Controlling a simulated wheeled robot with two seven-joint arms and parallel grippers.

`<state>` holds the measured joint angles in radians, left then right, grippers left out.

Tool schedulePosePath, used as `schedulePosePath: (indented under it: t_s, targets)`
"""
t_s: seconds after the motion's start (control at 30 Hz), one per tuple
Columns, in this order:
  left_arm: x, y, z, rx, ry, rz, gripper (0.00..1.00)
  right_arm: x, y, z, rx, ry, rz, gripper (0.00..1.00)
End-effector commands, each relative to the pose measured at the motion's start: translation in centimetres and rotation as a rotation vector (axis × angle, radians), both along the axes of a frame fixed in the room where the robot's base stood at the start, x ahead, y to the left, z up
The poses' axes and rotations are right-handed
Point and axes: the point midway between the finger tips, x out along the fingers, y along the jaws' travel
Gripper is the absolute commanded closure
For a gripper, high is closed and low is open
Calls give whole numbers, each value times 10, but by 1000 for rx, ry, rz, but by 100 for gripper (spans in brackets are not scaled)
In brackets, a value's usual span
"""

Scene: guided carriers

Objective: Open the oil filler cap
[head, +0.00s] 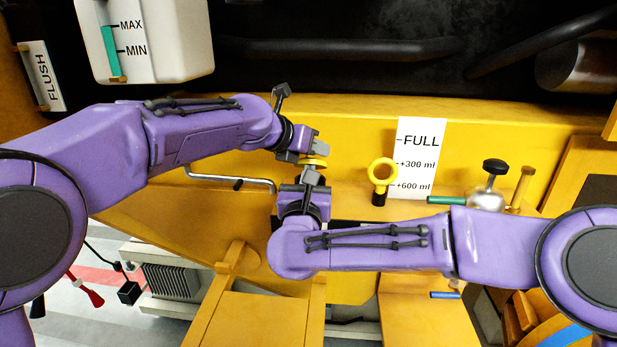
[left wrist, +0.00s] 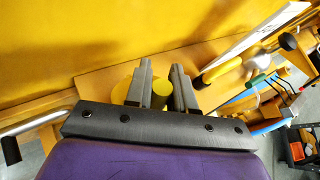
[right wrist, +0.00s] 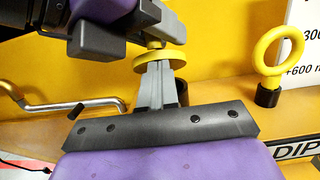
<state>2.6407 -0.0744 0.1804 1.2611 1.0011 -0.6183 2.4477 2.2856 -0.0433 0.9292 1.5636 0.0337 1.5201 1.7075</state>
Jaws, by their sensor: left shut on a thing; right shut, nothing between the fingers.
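The yellow oil filler cap (head: 316,163) is a round disc with a small grip on top. My left gripper (head: 308,155) is shut on it from above; in the left wrist view yellow parts of the cap (left wrist: 161,99) show between and beside the fingers. In the right wrist view the cap (right wrist: 160,59) is just beyond my right gripper (right wrist: 156,72), which is shut and empty. Its fingertips are close under the disc; I cannot tell whether they touch. A dark neck (right wrist: 183,93) is partly hidden behind them, so whether the cap sits on it is unclear.
A yellow dipstick ring (head: 382,172) stands to the right, before a white level card (head: 420,150). A bent metal handle (head: 230,180) lies left of the grippers. A black knob (head: 495,166) is farther right. The white reservoir (head: 175,40) is at upper left.

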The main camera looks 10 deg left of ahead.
Motion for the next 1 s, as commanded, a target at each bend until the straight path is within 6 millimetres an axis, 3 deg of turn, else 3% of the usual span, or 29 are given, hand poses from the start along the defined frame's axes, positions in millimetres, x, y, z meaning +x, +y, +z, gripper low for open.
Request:
schedulePosePath:
  t_s: [0.3, 0.33, 0.4, 0.77, 1.0]
  targets:
    - [0, 0, -3, 2, 4, -2, 100, 2, 0, 3, 0, 0, 0, 100]
    - [-1, 0, -3, 3, 5, -2, 73, 2, 0, 3, 0, -1, 0, 100]
    - [0, 0, -2, 2, 4, -2, 56, 2, 0, 3, 0, -1, 0, 100]
    - [-5, 4, 4, 0, 1, 0, 56, 2, 0, 3, 0, 0, 0, 100]
    - [-45, 35, 33, -2, -1, 0, 56, 2, 0, 3, 0, 1, 0, 100]
